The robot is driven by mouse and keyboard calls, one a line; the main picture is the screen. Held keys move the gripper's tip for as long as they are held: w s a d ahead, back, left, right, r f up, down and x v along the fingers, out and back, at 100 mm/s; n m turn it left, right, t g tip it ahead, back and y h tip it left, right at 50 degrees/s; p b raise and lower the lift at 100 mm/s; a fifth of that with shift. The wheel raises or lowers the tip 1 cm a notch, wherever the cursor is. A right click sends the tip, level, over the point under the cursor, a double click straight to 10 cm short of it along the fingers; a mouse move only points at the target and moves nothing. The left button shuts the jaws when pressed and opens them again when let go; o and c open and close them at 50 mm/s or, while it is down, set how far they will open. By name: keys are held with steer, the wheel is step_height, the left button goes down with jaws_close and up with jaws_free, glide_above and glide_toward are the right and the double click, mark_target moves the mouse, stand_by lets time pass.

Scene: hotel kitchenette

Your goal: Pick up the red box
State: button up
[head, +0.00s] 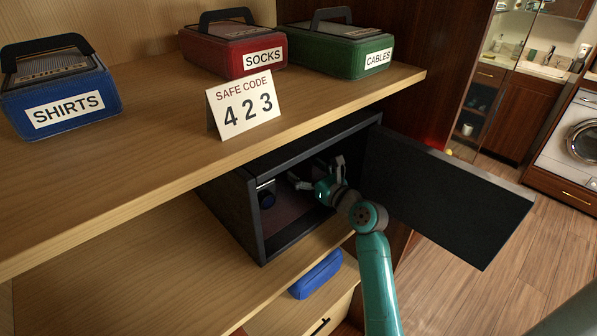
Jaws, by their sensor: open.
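A red box (235,49) with a black handle and a white label reading SOCKS stands on the upper wooden shelf, between a blue and a green box. My gripper (316,176) is open at the mouth of the black safe (252,214), below that shelf. It is apart from the red box, lower and to the right of it. I see nothing between its fingers, though they are small and dark around. The rear of the red box is partly hidden by its handle.
A blue box (62,88) labelled SHIRTS, a green box (335,50) labelled CABLES and a card (243,104) reading SAFE CODE 423 stand on the upper shelf (150,150). The safe door (440,195) is swung open rightward. A blue case (318,274) lies below the safe.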

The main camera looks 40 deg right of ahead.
steer(key=c, duration=1.3)
